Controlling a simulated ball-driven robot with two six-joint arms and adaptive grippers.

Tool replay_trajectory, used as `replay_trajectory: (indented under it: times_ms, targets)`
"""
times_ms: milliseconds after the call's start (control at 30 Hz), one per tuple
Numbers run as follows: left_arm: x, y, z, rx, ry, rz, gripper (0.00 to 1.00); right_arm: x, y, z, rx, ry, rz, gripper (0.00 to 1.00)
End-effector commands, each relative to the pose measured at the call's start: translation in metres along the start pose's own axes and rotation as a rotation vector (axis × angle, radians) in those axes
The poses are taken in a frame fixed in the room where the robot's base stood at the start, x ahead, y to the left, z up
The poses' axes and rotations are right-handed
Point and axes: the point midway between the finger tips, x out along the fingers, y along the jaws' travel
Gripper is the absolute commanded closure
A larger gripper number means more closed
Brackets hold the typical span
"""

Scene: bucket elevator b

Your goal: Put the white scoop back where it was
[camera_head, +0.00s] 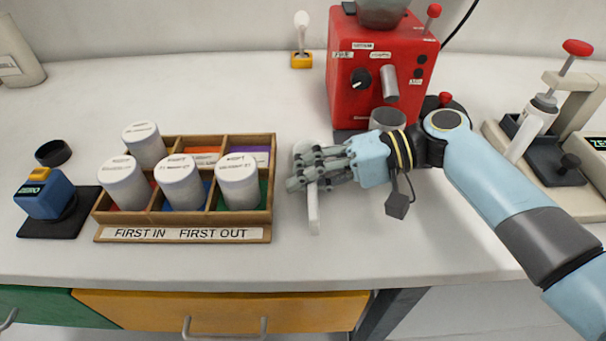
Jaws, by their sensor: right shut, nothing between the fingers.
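A white scoop (314,213) lies on the white counter just right of the wooden rack, its handle pointing toward the front edge. My right gripper (297,175) is over it, coming in from the right, and covers its middle. A rounded white end shows just behind the fingers. The gripper is shut with nothing held; whether it touches the scoop I cannot tell. A small yellow holder (302,61) at the back holds an upright white piece with a rounded top (301,19). My left gripper is not in view.
The wooden rack (272,217), labelled FIRST IN FIRST OUT, holds several white canisters. A red grinder (343,100) stands behind my right arm. A blue device (45,196) and black ring (53,153) are at left; a lever press (530,140) is at right. The front counter is clear.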

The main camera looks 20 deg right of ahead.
Motion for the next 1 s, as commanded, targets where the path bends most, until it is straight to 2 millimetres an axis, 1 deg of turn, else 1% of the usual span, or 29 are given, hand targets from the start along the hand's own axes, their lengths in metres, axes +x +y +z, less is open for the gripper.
replay_trajectory:
  times_ms: [233,733,767,1000]
  targets:
    - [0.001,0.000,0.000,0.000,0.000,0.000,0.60,0.000,0.001,0.000,0.000,0.000,0.000,1.00]
    - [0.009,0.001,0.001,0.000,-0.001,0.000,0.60,0.003,0.011,0.000,0.000,0.000,0.000,1.00]
    - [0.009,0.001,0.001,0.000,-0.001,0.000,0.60,0.003,0.010,0.000,-0.001,0.000,0.000,0.98]
    - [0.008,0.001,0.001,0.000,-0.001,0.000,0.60,0.003,0.010,0.000,0.000,0.000,0.000,0.67]
